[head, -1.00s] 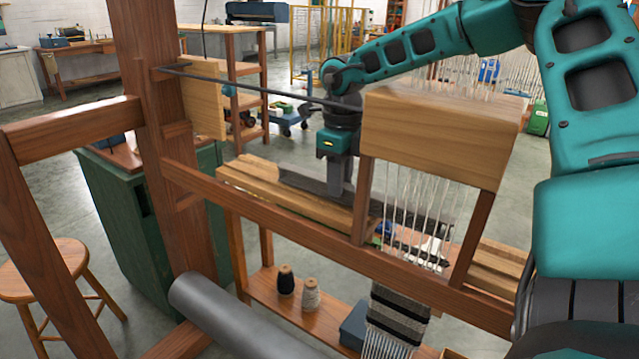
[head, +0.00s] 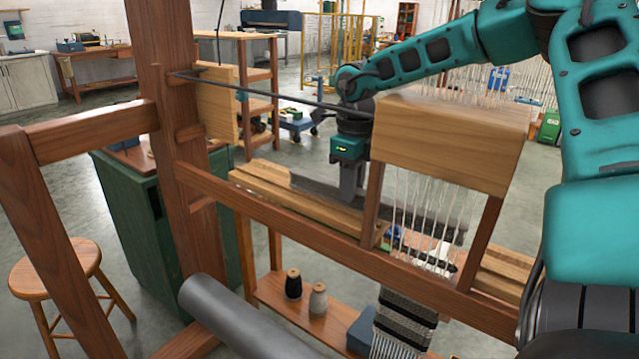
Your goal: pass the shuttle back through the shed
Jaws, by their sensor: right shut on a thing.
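My right gripper (head: 350,192) reaches down behind the loom's front rail, left of the hanging wooden box-like frame (head: 450,145). Its fingers are shut on a long, dark grey, flat piece that looks like the shuttle (head: 312,187). The piece lies along a wooden beam and runs right, behind the frame's left post. Pale vertical threads (head: 430,215) hang below the frame, and the shed opening cannot be made out clearly among them. A striped black-and-grey woven cloth (head: 400,325) hangs below the front rail. My left gripper is not in view.
A grey roller (head: 235,315) is in front. Two yarn spools (head: 293,284) stand on a low shelf. A stool (head: 55,268) and green cabinet (head: 135,215) are at left.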

